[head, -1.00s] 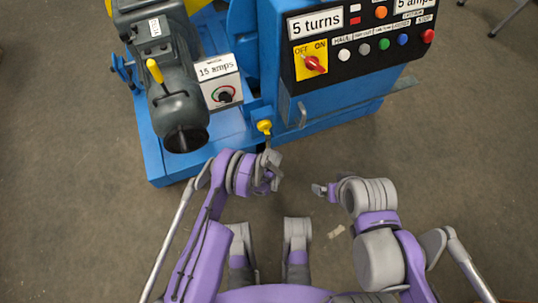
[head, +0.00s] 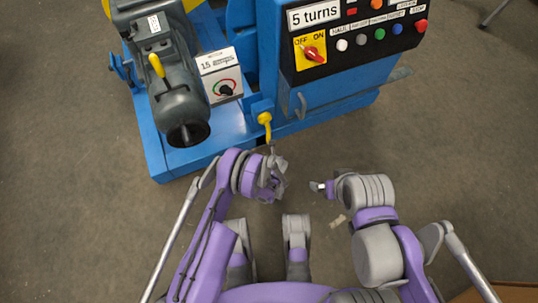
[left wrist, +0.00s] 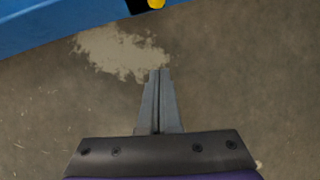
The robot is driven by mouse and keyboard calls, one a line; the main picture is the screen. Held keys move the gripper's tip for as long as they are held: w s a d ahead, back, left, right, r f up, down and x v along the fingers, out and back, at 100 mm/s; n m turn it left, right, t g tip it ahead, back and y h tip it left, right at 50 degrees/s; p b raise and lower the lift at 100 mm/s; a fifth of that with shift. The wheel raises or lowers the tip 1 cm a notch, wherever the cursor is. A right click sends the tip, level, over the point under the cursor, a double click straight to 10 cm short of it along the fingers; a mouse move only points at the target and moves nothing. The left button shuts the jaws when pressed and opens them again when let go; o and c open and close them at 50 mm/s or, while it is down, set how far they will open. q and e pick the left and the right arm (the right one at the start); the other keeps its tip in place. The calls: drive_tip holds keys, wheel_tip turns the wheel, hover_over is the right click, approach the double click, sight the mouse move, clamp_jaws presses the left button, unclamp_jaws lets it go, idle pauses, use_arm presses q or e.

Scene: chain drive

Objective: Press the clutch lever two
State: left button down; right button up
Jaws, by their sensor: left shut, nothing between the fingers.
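Two yellow-handled levers show in the head view. One lever (head: 157,66) stands on the grey motor. I cannot tell from labels which is lever two. My left gripper (head: 272,149) is shut and empty, just below the front lever and apart from it. In the left wrist view its shut fingertips (left wrist: 160,71) point at bare floor, and a yellow lever end (left wrist: 156,4) shows at the top edge. My right gripper (head: 317,187) is too small to read.
The blue machine base (head: 225,128) fills the upper middle. A control panel (head: 352,38) with a red OFF/ON switch (head: 312,54) and several buttons sits at right. A motor box with a dial (head: 222,84) stands left of the front lever.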

use_arm(q)
drive_tip(key=s+d+r+p, duration=0.1)
drive_tip(key=s+r, duration=0.2)
drive_tip(key=s, duration=0.2)
drive_tip(key=shift+s+r, duration=0.15)
drive_tip(key=shift+r, duration=0.2)
use_arm(e)
drive_tip(key=shift+w+d+r, duration=0.1)
drive_tip(key=shift+d+r, duration=0.05)
drive_tip(key=shift+r, duration=0.5)
